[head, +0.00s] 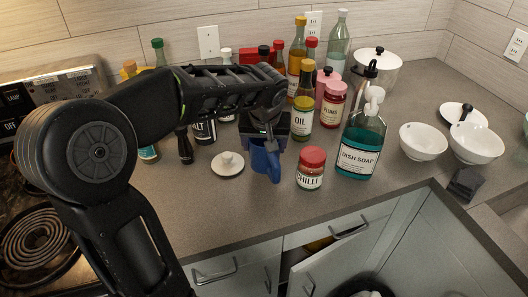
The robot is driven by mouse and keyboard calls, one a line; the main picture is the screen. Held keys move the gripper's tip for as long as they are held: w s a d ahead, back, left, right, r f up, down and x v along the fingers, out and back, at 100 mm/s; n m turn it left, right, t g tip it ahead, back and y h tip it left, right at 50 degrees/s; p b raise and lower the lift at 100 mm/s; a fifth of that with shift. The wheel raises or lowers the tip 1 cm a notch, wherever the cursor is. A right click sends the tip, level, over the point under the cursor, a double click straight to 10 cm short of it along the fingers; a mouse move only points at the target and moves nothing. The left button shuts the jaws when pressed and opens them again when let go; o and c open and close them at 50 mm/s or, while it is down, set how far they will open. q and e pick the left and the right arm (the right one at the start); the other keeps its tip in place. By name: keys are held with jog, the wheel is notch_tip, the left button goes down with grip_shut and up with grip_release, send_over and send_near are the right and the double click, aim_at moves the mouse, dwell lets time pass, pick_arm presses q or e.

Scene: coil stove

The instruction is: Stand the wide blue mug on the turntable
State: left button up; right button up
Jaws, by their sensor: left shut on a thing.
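The wide blue mug (264,161) is in the middle of the head view, over the counter in front of the bottles. My left gripper (269,140) reaches in from above and is shut on it; the fingers partly cover the mug. I cannot tell whether the mug's base touches the counter. I cannot make out a turntable for certain; my arm and the crowded bottles hide part of the counter behind the mug. My right gripper is not in view.
An oil bottle (303,110) and several others crowd behind. White bowls (423,143) are further right. The counter's front edge is near.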

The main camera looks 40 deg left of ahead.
aim_at(264, 153)
pick_arm(q)
jog(key=shift+f, duration=1.5)
jog(key=shift+f, duration=0.2)
jog(key=o, duration=1.4)
jog(key=shift+o, duration=0.2)
jog(key=shift+r, duration=0.1)
jog(key=shift+r, duration=0.15)
jog(key=v, duration=1.2)
jog(key=shift+b, duration=0.4)
jog(key=shift+c, duration=0.2)
